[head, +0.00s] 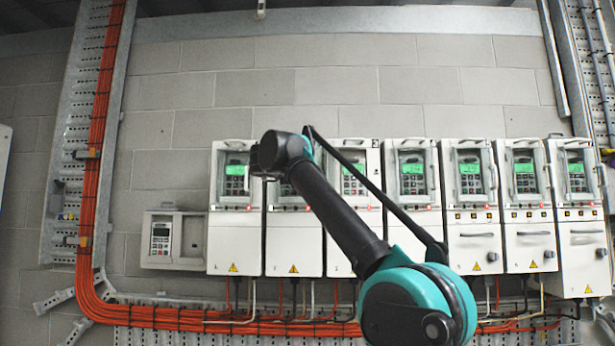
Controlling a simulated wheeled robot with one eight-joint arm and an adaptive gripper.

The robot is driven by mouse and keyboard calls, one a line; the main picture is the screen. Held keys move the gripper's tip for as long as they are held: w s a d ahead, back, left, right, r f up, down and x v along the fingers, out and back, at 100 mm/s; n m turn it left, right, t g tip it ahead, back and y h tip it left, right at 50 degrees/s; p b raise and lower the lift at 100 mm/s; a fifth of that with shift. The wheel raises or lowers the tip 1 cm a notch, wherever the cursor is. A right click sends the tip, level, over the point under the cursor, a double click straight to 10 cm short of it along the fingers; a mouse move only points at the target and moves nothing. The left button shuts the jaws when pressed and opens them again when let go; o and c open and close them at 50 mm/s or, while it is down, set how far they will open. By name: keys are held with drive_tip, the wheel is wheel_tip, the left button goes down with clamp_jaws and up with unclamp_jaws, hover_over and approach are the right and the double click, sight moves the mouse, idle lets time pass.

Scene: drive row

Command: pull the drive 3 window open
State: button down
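The drive marked 3 (376,200) is the third white cabinet from the left in the row on the wall. Its window (353,180) is in the upper part, with a green-lit display and keypad behind it, and looks shut. A pale handle (353,143) runs along the window's top edge. My dark arm crosses in front of the drive's lower left part. My gripper (262,162) is to the left of this window, in front of the gap between the first and second drives. It is small and dark, its fingers are not clear, and I see nothing held in it.
Similar drives stand close on both sides, including the first drive (234,240) and the fourth (412,195). A small keypad box (172,240) is at the left. Orange cables (93,180) run down the left and along below the drives. The block wall above is clear.

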idle(0.3)
drive_tip(key=c, duration=1.6)
unclamp_jaws()
drive_tip(key=v, duration=1.2)
